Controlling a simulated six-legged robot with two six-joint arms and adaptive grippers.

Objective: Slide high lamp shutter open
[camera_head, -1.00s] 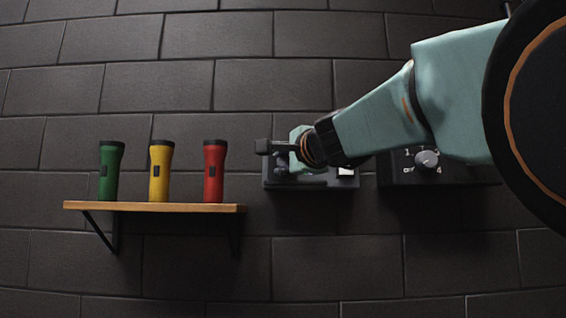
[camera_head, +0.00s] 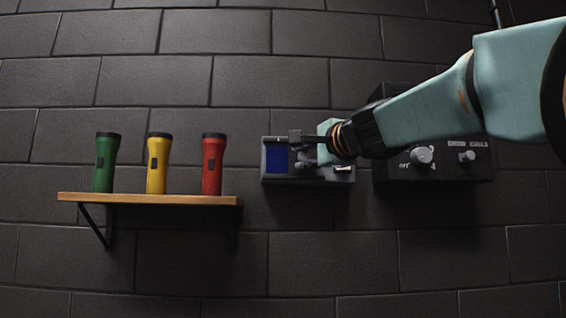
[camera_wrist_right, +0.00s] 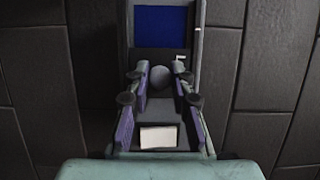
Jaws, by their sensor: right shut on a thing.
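The lamp shutter unit is a dark box (camera_head: 307,179) on the wall right of centre. A blue window (camera_head: 277,159) shows uncovered at its left side, and this blue panel (camera_wrist_right: 161,26) also fills the far end of the box in the right wrist view. My right gripper (camera_head: 303,152) reaches in from the right, over the middle of the box. Its fingers (camera_wrist_right: 160,92) are shut on the round grey shutter knob (camera_wrist_right: 181,68) beside the blue panel. The grey shutter plate (camera_wrist_right: 164,110) lies below the knob. My left gripper is not in view.
A wooden shelf (camera_head: 150,199) at left holds a green (camera_head: 106,164), a yellow (camera_head: 157,164) and a red flashlight (camera_head: 212,165). A dark control panel with a dial (camera_head: 421,155) is on the wall behind my right arm.

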